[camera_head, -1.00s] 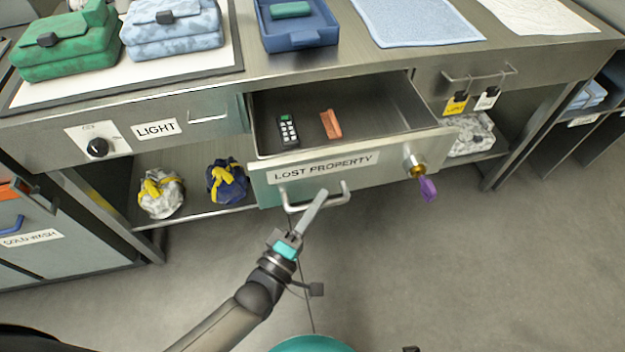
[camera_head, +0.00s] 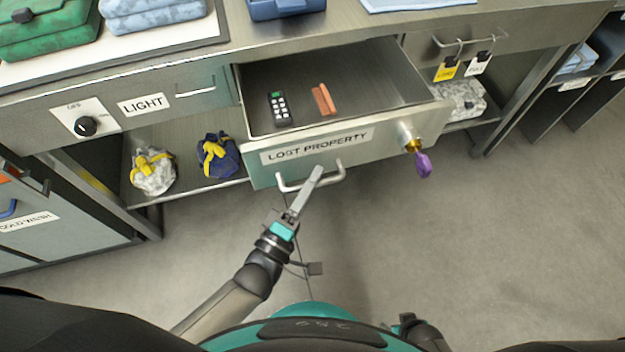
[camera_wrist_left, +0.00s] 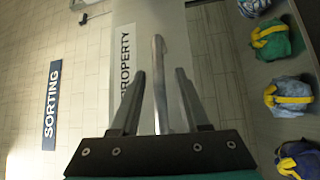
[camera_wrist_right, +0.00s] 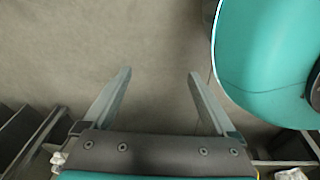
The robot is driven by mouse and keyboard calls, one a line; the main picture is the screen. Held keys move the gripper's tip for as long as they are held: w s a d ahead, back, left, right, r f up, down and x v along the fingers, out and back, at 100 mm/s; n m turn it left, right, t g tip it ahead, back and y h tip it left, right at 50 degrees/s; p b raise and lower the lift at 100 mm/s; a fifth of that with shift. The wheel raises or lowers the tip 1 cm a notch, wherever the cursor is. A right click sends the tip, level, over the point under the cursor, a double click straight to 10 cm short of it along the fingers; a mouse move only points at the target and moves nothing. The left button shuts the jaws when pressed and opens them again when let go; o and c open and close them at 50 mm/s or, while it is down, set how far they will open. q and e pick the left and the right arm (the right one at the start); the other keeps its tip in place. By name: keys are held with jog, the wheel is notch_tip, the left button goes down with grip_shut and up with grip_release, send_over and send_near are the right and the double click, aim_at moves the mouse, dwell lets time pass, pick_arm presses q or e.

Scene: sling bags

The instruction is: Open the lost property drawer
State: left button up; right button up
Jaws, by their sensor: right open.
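The lost property drawer (camera_head: 350,152) is pulled out from under the counter in the head view. Its inside shows, with a dark keypad device (camera_head: 279,108) and an orange-brown item (camera_head: 323,100) in it. My left gripper (camera_head: 312,178) is at the drawer's bar handle (camera_head: 330,180). In the left wrist view the handle bar (camera_wrist_left: 161,85) lies between the parted fingers (camera_wrist_left: 160,73), with a gap on both sides. My right gripper (camera_wrist_right: 160,72) is open and empty over bare floor in the right wrist view.
A purple-tagged key (camera_head: 422,162) sticks out of the drawer front's right side. Tied bags (camera_head: 153,171) sit on the shelf below left. Yellow and white tags (camera_head: 447,69) hang from a rail at right. The floor in front is clear.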

dwell(0.4)
pick_arm(q)
jog(key=shift+s+a+f, duration=0.1)
jog(key=shift+s+a, duration=0.05)
jog(key=shift+s, duration=0.25)
jog(key=p+v, duration=0.1)
jog(key=v, duration=1.3)
jog(key=shift+s, duration=0.2)
pick_arm(e)
jog(key=shift+s+d+f, duration=0.15)
jog(key=shift+s+d, duration=0.75)
jog(key=shift+s, duration=0.3)
pick_arm(q)
jog(key=shift+s, duration=0.1)
